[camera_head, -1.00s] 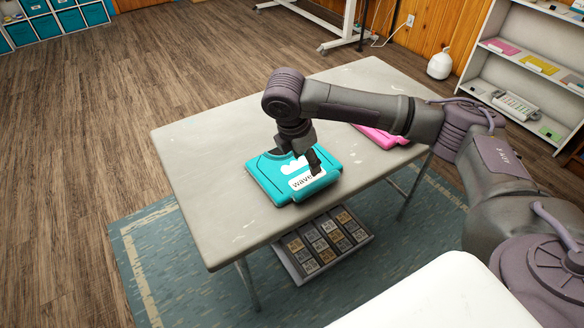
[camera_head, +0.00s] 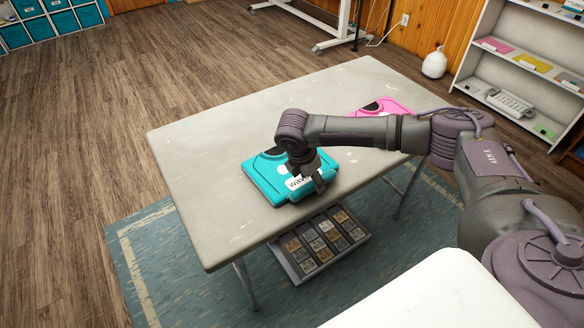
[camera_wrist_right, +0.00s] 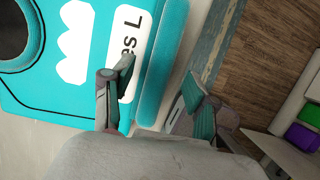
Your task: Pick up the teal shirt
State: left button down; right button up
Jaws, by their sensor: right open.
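The teal shirt (camera_head: 262,180) lies folded on the grey table, near its front edge, with a white print and a white label. In the right wrist view the shirt (camera_wrist_right: 60,85) fills the left side, its dark neck opening at far left. My right gripper (camera_head: 316,182) is low at the shirt's right front edge. In the wrist view my right gripper (camera_wrist_right: 155,95) is open. One finger is over the label and the other is beyond the shirt's edge. I cannot tell whether the fingers touch the cloth. My left gripper is not in view.
A pink shirt (camera_head: 388,106) lies on the grey table (camera_head: 215,145) behind my right arm. A tray of small blocks (camera_head: 290,262) sits below the tabletop. The table's left side is clear. White shelves (camera_head: 478,72) stand at the back right.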

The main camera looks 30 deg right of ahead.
jog(key=shift+x, duration=0.9)
grip_shut()
jog(key=shift+r, duration=0.1)
